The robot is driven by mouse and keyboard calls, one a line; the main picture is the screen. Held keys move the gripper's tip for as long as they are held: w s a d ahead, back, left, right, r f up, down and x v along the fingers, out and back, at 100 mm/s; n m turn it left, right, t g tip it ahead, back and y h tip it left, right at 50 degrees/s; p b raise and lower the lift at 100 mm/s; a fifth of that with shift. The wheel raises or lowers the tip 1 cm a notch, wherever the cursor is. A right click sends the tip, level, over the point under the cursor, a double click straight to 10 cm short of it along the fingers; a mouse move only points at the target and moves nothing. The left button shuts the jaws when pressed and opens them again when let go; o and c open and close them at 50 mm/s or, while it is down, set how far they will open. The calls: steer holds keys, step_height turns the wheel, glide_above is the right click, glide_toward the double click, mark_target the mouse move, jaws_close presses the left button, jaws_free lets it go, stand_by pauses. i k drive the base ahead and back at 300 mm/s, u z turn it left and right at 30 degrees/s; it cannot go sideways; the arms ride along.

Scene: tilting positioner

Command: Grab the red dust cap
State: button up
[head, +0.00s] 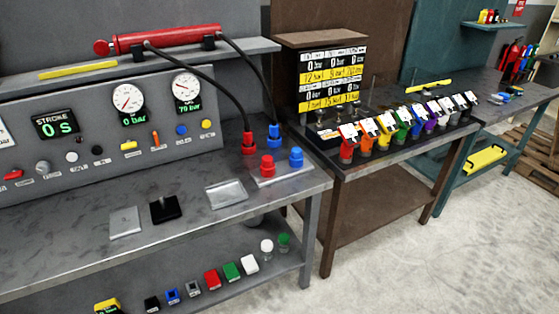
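A short red knobbed piece (267,166), which looks like the red dust cap, stands upright on a light metal plate (283,178) at the right end of the grey bench. A matching blue piece (296,157) stands just right of it on the same plate. Behind them, a red hose fitting (249,143) and a blue hose fitting (273,136) have black hoses running up to a red cylinder (168,39). My gripper is not in view.
The grey bench (75,240) also holds flat metal plates (226,193) and a black block (165,208). Its lower shelf carries small colored blocks (212,279). A gauge panel (95,125) stands behind. A brown table (395,155) with colored bins is to the right. Floor (400,270) in front is clear.

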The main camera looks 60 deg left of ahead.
mark_target(267, 161)
steer(key=u, duration=0.25)
steer(key=i, duration=0.65)
steer(key=u, duration=1)
steer(key=i, duration=0.75)
steer(key=u, duration=0.45)
steer(key=k, duration=0.95)
steer(key=u, duration=0.15)
steer(key=i, duration=0.55)
